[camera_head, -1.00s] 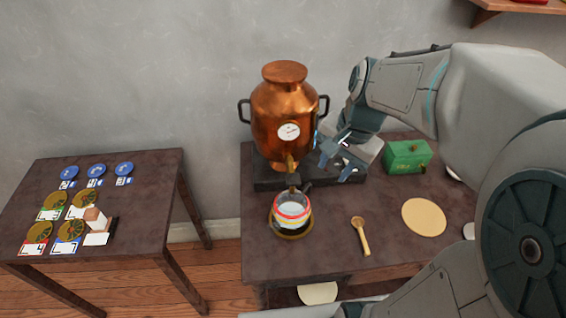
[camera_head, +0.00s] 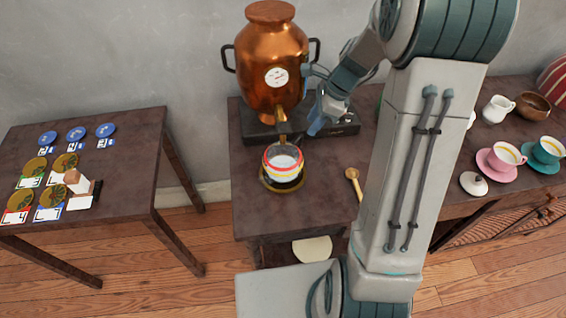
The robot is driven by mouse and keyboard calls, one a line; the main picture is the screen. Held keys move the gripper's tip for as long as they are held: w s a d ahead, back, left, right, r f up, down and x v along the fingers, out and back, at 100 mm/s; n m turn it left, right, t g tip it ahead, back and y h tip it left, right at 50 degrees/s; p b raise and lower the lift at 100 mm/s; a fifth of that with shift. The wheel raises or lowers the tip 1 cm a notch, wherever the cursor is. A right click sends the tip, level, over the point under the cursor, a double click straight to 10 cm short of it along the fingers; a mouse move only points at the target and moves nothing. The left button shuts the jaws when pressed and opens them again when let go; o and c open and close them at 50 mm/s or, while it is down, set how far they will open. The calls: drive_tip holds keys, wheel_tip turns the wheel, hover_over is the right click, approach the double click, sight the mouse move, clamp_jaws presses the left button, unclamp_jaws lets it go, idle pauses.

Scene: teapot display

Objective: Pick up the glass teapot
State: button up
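The glass teapot (camera_head: 283,168) is a small clear pot with red and yellow bands. It stands upright on a round brown-gold coaster (camera_head: 267,185) near the front of the dark table, just below the spout of the copper urn (camera_head: 270,60). My gripper (camera_head: 318,124) is up and to the right of the teapot, beside the urn's black base. It appears apart from the teapot. Its fingers are small and partly hidden by my arm, so I cannot tell whether they are open or shut.
A wooden spoon (camera_head: 353,181) lies right of the teapot, close to my arm. Pink (camera_head: 502,157) and teal (camera_head: 545,151) cups on saucers, a white jug (camera_head: 497,109) and a wooden bowl (camera_head: 532,104) stand at the right. A left table (camera_head: 120,165) holds blue and gold discs with cards.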

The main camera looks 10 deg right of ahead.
drive_tip(key=x, duration=0.6)
drive_tip(key=shift+w+f, duration=0.25)
drive_tip(key=shift+f, duration=0.05)
clamp_jaws()
